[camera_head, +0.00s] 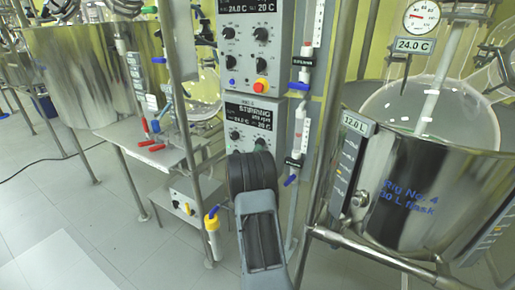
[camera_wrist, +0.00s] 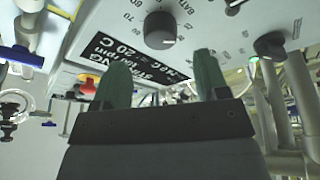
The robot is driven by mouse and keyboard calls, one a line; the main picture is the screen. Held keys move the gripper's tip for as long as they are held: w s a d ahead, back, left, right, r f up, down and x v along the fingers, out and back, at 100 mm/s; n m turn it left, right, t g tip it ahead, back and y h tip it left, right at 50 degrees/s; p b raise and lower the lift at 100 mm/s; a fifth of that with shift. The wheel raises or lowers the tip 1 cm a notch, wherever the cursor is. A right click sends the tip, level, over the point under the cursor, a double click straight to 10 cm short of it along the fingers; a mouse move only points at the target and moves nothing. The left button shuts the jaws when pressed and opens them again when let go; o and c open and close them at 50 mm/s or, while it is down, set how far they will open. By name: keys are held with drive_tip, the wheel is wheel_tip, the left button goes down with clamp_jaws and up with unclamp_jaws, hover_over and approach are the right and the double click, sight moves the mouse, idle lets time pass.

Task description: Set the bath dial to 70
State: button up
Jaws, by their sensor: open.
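The bath dial (camera_wrist: 160,30) is a dark round knob on a white panel, with numbers around it and partly visible "BATH" lettering. It shows upside down in the wrist view, and its pointer setting is hard to read. My gripper (camera_wrist: 161,68) has two green fingers standing apart, with nothing between them. The dial appears beyond the gap between the fingertips, apart from them. The panel's black display shows "STIRRING" and 20 C.
Another panel (camera_head: 245,50) with knobs and a red button is above. A steel vessel (camera_head: 425,205) marked "Rig No. 4" stands right, close to my arm. A metal post (camera_head: 183,110) and a yellow-capped tube (camera_head: 212,235) stand left. The floor (camera_head: 90,225) at front left is clear.

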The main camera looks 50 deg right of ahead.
sight(260, 143)
drive_tip(key=shift+x, duration=2.45)
drive_tip(key=shift+c, duration=0.5)
drive_tip(key=c, duration=0.8)
drive_tip(key=shift+f+m+b, duration=0.15)
drive_tip(key=shift+m+b, duration=0.15)
drive_tip(key=shift+b, duration=0.25)
